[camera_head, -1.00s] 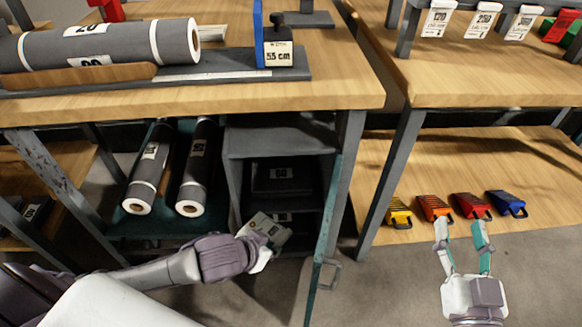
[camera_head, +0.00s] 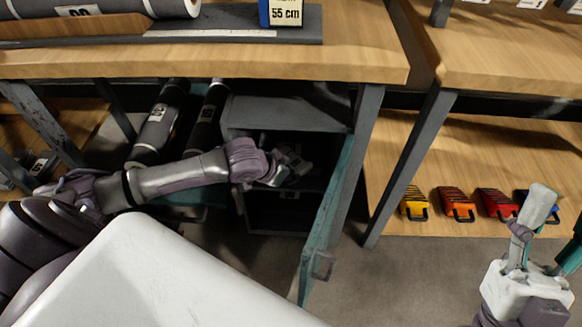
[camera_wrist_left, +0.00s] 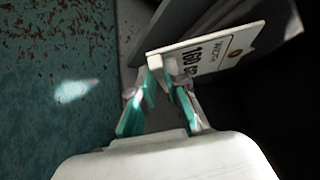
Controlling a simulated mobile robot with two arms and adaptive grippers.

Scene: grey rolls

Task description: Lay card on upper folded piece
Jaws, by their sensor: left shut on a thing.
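My left gripper (camera_head: 281,168) reaches into the upper bay of the open grey cabinet (camera_head: 285,112). It is shut on a white card (camera_head: 297,168). In the left wrist view the card (camera_wrist_left: 212,52) has black print and a small brown mark, and it is tilted between the fingertips (camera_wrist_left: 168,80). The upper folded piece cannot be made out behind my gripper and in the shadow. A pale label (camera_head: 288,194) shows faintly lower in the cabinet. My right gripper (camera_head: 550,228) is open and empty at the right edge, partly cut off.
The teal cabinet door (camera_head: 325,225) stands open just right of my left gripper. Dark rolls (camera_head: 160,122) lie left of the cabinet under the table (camera_head: 200,62). Yellow, orange, red and blue items line the right lower shelf (camera_head: 440,155).

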